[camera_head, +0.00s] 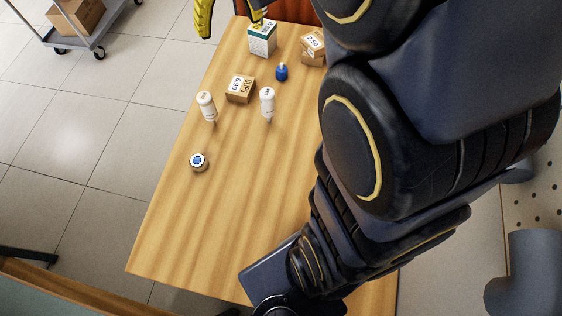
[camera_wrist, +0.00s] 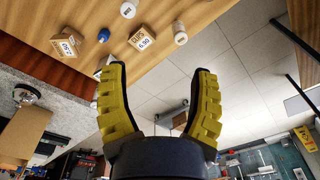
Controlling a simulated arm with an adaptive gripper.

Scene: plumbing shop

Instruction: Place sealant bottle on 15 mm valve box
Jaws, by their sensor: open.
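Two white bottles stand on the wooden table, the left one (camera_head: 206,106) and the right one (camera_head: 267,103); they also show in the wrist view (camera_wrist: 180,33) (camera_wrist: 128,9). I cannot read which is the sealant. I cannot read "15 mm" on any. My gripper (camera_head: 231,14) is open and empty at the table's far end, one yellow finger overlapping the white box's top in view. Its spread fingers fill the wrist view (camera_wrist: 160,82).
A small blue bottle (camera_head: 282,73) stands between the cartons. A round tub with a blue-centred lid (camera_head: 199,162) stands nearer, at the left edge side. The near half of the table (camera_head: 215,230) is bare. A trolley with a carton (camera_head: 78,18) stands on the floor at the upper left.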

